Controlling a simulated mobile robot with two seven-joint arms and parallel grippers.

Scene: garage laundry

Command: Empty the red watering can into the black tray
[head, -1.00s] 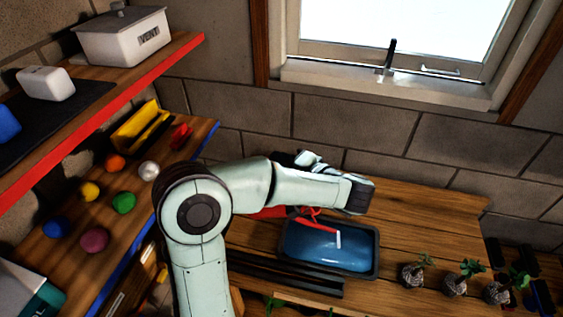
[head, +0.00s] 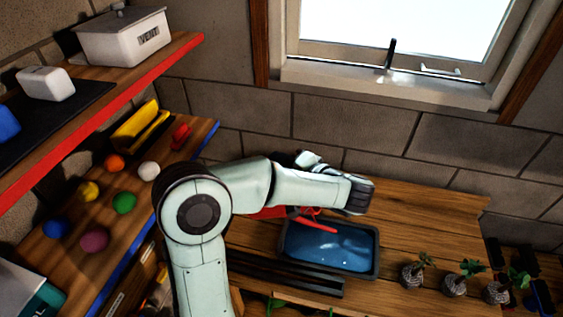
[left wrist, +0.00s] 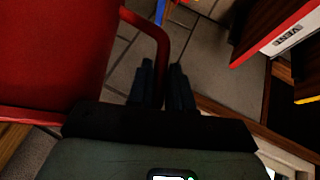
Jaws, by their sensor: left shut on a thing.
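The red watering can (head: 266,212) shows only in part in the head view, with my left arm hiding most of its body. Its thin red spout (head: 318,225) reaches over the black tray (head: 376,258), which holds blue water (head: 328,247). No stream shows at the spout tip. In the left wrist view the can's red body (left wrist: 50,55) fills the left side. My left gripper (left wrist: 162,80) is shut on its curved red handle (left wrist: 155,33). My right gripper is in neither view.
Several small potted plants (head: 453,284) stand right of the tray. Dark rails (head: 285,273) lie in front of it. Several coloured balls (head: 123,203) rest on the left shelf. The wooden bench (head: 430,213) is clear between tray and wall.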

